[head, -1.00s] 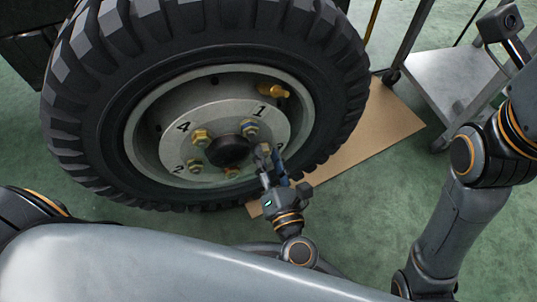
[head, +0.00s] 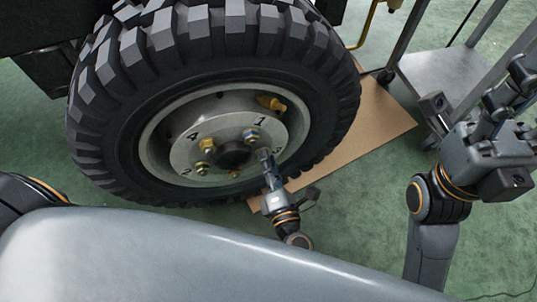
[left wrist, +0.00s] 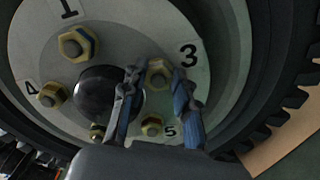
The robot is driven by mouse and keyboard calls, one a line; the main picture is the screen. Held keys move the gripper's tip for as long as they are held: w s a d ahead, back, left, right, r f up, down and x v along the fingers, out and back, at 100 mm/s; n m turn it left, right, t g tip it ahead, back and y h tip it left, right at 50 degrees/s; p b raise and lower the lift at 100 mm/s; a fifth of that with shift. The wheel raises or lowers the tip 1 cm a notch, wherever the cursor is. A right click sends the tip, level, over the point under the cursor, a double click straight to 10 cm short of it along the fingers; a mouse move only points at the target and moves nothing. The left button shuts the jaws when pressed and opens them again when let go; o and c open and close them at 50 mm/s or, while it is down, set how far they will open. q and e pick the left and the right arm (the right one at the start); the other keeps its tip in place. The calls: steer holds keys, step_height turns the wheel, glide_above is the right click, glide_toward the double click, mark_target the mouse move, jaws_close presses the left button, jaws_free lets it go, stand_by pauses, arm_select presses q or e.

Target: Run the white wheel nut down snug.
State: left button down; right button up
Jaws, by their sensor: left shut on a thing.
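The wheel hub face (head: 190,150) carries several nuts on studs beside stamped numbers. My left gripper (head: 266,158) reaches up to the nut position by the number 3. In the left wrist view its two fingers (left wrist: 158,98) lie either side of the nut by the 3 (left wrist: 160,73), and are shut on it. That nut looks pale yellowish; no nut shows as plainly white. The nut by the 1 (left wrist: 75,45) has a blue edge. Nuts by the 4 (left wrist: 52,94) and the 5 (left wrist: 152,125) also show. My right gripper (head: 515,90) is raised at the right, away from the wheel; its fingers are unclear.
The black tyre (head: 105,100) surrounds the hub. A dark round hub cap (left wrist: 108,92) stands out close to the left fingers. A brown board (head: 385,125) lies on the green floor, right of the wheel. A grey metal cart (head: 440,75) stands behind it.

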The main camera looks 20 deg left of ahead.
arm_select(q)
steer(key=shift+w, duration=0.1)
steer(key=c, duration=1.3)
jaws_free()
